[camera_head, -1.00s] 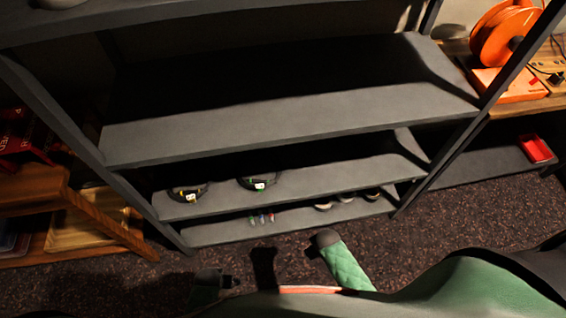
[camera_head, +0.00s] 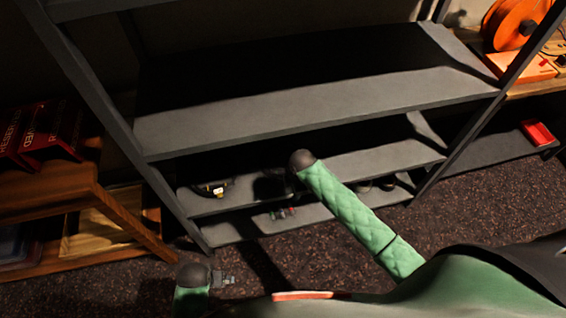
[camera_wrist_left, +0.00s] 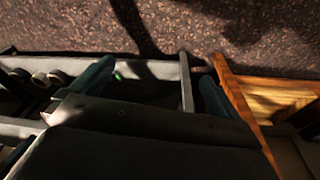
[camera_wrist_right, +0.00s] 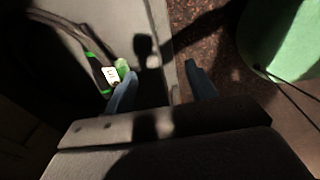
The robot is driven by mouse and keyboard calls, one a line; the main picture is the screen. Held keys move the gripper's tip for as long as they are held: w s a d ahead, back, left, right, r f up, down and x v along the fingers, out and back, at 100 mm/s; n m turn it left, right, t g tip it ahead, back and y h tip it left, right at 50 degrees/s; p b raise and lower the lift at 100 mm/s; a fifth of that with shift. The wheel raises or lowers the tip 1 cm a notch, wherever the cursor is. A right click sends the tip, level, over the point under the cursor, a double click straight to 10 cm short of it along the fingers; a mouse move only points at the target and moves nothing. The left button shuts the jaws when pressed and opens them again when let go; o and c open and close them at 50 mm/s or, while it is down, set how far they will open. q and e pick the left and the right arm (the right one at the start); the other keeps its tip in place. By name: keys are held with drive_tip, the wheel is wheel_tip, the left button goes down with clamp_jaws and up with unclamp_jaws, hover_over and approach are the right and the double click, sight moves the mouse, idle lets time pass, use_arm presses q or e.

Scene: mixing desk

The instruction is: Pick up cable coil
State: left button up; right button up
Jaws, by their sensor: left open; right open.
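A dark cable coil (camera_head: 213,189) with a yellow and white tag lies on the lower shelf in the head view. In the right wrist view another dark cable coil (camera_wrist_right: 92,52) shows at the upper left, with green ties and a white and green tag. My right gripper (camera_wrist_right: 160,84) is open and empty. Its left fingertip is close to that tag; I cannot tell whether they touch. In the head view my right arm hides much of this coil's place. My left gripper (camera_wrist_left: 150,86) is open and empty; in the head view it is low, in front of the shelf unit (camera_head: 229,280).
The shelf boards (camera_head: 310,113) above the coils limit height, and uprights (camera_head: 95,100) stand at the sides. Small coloured connectors (camera_head: 282,213) and round rolls (camera_wrist_left: 48,78) sit on the bottom shelf. A wooden unit (camera_head: 45,195) stands left. Dark carpet is clear in front.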

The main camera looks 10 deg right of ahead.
drive_tip(key=w+d+r+n, duration=0.1)
drive_tip(key=w+n, duration=0.1)
drive_tip(key=w, duration=0.1)
drive_tip(key=w+d+r+n, duration=0.2)
drive_tip(key=w+n, duration=0.1)
drive_tip(key=w, duration=0.1)
drive_tip(key=w+d+r+n+g+h, duration=0.1)
drive_tip(key=w+n, duration=0.1)
drive_tip(key=w, duration=0.1)
drive_tip(key=shift+w+d+r+n+b, duration=0.2)
drive_tip(key=shift+d+r+n+b, duration=0.1)
drive_tip(key=shift+r+b, duration=0.1)
drive_tip(key=shift+f+p, duration=0.35)
drive_tip(key=shift+f, duration=0.9)
drive_tip(key=f, duration=0.1)
drive_tip(key=f+p, duration=0.1)
drive_tip(key=f, duration=0.2)
drive_tip(key=shift+s+d+f+p, duration=0.1)
drive_tip(key=shift+s+d+p, duration=0.05)
drive_tip(key=shift+s+p, duration=0.15)
drive_tip(key=shift+d+f, duration=0.1)
drive_tip(key=shift+f, duration=0.4)
use_arm(q)
drive_tip(key=s+f, duration=0.3)
drive_tip(key=f, duration=0.7)
drive_tip(key=shift+s+d+f, duration=0.15)
drive_tip(key=shift+s+f, duration=0.1)
drive_tip(key=shift+f, duration=0.05)
use_arm(e)
clamp_jaws()
